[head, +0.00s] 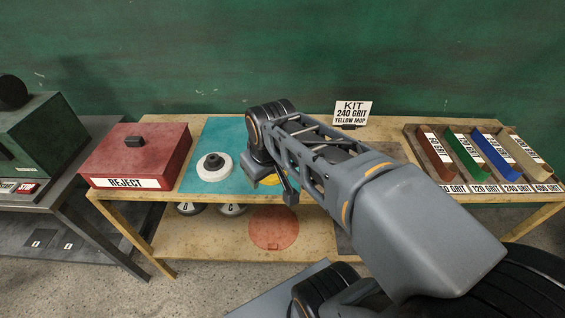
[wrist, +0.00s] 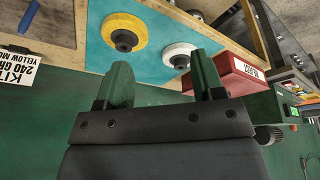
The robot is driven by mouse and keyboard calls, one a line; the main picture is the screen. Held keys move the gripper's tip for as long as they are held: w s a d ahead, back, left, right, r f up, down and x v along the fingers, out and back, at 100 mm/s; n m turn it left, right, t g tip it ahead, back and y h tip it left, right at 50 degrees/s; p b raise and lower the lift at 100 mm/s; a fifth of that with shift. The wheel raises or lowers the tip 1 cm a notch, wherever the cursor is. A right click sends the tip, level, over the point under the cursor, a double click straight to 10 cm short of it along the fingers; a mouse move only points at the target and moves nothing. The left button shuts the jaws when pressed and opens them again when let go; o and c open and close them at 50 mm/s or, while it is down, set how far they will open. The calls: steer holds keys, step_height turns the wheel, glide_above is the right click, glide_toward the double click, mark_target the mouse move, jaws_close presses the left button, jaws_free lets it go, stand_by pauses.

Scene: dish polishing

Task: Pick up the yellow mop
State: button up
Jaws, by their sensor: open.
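The yellow mop (wrist: 108,24) is a round disc with a dark hub, lying on the teal mat (wrist: 90,56). In the head view only a sliver of the yellow mop (head: 270,181) shows, mostly hidden behind my arm. My gripper (wrist: 161,68) is open and empty. In the wrist view the yellow mop lies beyond the left finger, and the white mop (wrist: 168,50) lies beyond the gap between the fingers. In the head view the fingers are hard to make out near the yellow mop. A sign (head: 352,113) reads "KIT 240 GRIT YELLOW MOP".
The white mop (head: 214,173) sits left on the teal mat. The red REJECT box (head: 137,152) stands left of the mat. A rack (head: 475,187) of coloured grit bars is at right. Discs (head: 231,210) sit on the lower shelf. A green machine (head: 40,130) is far left.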

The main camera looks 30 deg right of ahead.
steer(key=w+d+f+n+g+b, duration=0.2)
steer(key=w+d+n, duration=0.25)
steer(key=w, duration=0.45)
steer(key=w+d+f+n+g+b, duration=0.1)
steer(key=w+d+n+b, duration=0.3)
steer(key=w, duration=0.5)
steer(key=shift+g, duration=0.3)
steer(key=shift+w+d+f+p, duration=0.15)
steer(key=shift+d+f+p, duration=0.15)
steer(key=shift+f, duration=2.15)
steer(key=shift+w+d+f+p, duration=0.2)
steer(key=shift+d+f, duration=0.1)
steer(key=shift+f, duration=2.15)
steer(key=shift+w+d+f+p, duration=0.2)
steer(key=shift+d+f, duration=0.1)
steer(key=shift+f, duration=2.15)
steer(key=shift+s, duration=0.1)
steer(key=shift+c, duration=0.3)
steer(key=c, duration=0.9)
steer(key=shift+r, duration=0.1)
